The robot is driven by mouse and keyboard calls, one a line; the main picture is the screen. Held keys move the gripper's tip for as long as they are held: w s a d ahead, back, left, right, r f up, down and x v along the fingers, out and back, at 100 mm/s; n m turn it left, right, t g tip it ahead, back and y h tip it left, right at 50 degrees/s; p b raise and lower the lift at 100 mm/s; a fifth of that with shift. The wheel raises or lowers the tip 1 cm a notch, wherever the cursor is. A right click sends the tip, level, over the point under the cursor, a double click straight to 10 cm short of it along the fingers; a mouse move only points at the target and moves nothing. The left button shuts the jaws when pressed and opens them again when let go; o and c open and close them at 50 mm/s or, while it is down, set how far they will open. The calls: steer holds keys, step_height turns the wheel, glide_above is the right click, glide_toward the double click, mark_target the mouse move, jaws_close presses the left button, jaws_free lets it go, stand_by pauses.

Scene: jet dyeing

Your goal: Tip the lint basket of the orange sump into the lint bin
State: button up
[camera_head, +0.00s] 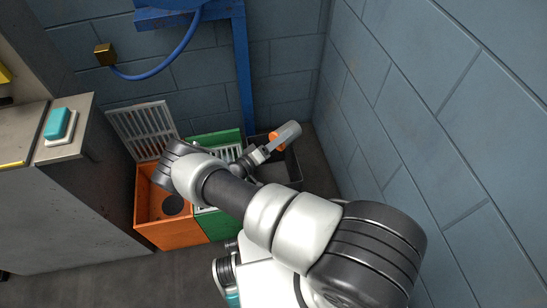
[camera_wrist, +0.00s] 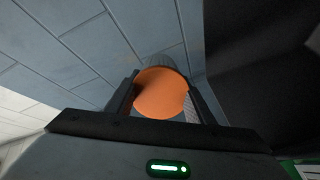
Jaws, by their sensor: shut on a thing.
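The orange sump (camera_head: 165,236) is an open box at the left in the head view, with a dark round hole in its floor. Its slatted grate (camera_head: 143,126) leans up against the wall. My gripper (camera_head: 267,147) is shut on the lint basket (camera_head: 288,134), a grey cylinder with an orange part. The basket is tilted over a dark open bin (camera_head: 295,168), apparently the lint bin. In the wrist view the basket's orange part (camera_wrist: 160,95) sits between my gripper's fingers (camera_wrist: 160,98), with grey mesh beyond. Whether lint is in the basket is hidden.
A green sump (camera_head: 215,139) with a slatted cover stands between the orange sump and the bin, partly behind my arm. A blue frame post (camera_head: 243,75) rises behind. Walls close in at the back and right. A grey cabinet (camera_head: 62,205) with a teal button (camera_head: 57,123) stands left.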

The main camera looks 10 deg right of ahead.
steer(key=shift+s+a+r+t+h, duration=0.1)
steer(key=shift+a+r+t+h, duration=0.1)
steer(key=shift+r+h, duration=0.2)
steer(key=shift+a+r+t+h, duration=0.1)
steer(key=shift+r+t+h, duration=0.15)
steer(key=shift+r, duration=0.2)
stand_by(0.9)
